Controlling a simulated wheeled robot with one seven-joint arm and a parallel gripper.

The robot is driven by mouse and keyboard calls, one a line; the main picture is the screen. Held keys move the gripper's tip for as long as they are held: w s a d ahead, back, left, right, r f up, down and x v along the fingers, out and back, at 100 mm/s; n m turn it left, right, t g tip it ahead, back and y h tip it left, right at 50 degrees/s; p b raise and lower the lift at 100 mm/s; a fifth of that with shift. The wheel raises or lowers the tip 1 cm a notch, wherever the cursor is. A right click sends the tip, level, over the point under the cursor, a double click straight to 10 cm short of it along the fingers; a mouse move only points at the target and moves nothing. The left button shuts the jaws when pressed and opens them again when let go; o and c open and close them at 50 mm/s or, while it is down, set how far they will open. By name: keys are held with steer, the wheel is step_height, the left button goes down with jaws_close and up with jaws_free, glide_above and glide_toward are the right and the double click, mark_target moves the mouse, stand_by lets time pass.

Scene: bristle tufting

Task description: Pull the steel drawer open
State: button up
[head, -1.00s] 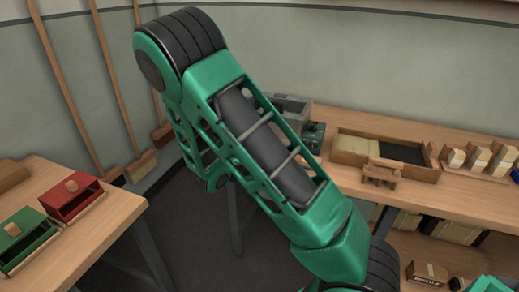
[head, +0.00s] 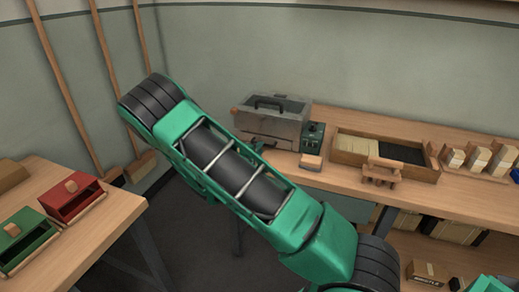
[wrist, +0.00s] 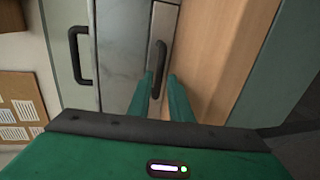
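The steel box (head: 270,120) with a dark handle on its lid stands on the bench at the back in the head view. In the wrist view, the steel drawer (wrist: 161,22) looks like a narrow panel beside the wooden bench top, with a dark bar handle (wrist: 157,62). My gripper (wrist: 163,76) is open there, its two green fingers pointing at the drawer with the handle's near end about between their tips. I cannot tell whether they touch it.
The larger lid handle (wrist: 80,55) is left in the wrist view. A control box (head: 313,137) stands right of the steel box, with a small block (head: 310,162) in front. A wooden tray (head: 420,172) is farther right. Red (head: 72,197) and green (head: 27,238) boxes sit on the left table.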

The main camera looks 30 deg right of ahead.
steer(key=shift+x, duration=1.35)
steer(key=shift+c, duration=0.4)
jaws_close()
steer(key=f+v, duration=0.2)
steer(key=v, duration=1.1)
steer(key=shift+s+a+f, duration=0.2)
steer(key=shift+f, duration=0.2)
steer(key=shift+o, duration=0.4)
jaws_free()
steer(key=shift+a, duration=0.1)
steer(key=v, duration=1)
steer(key=shift+a, duration=0.2)
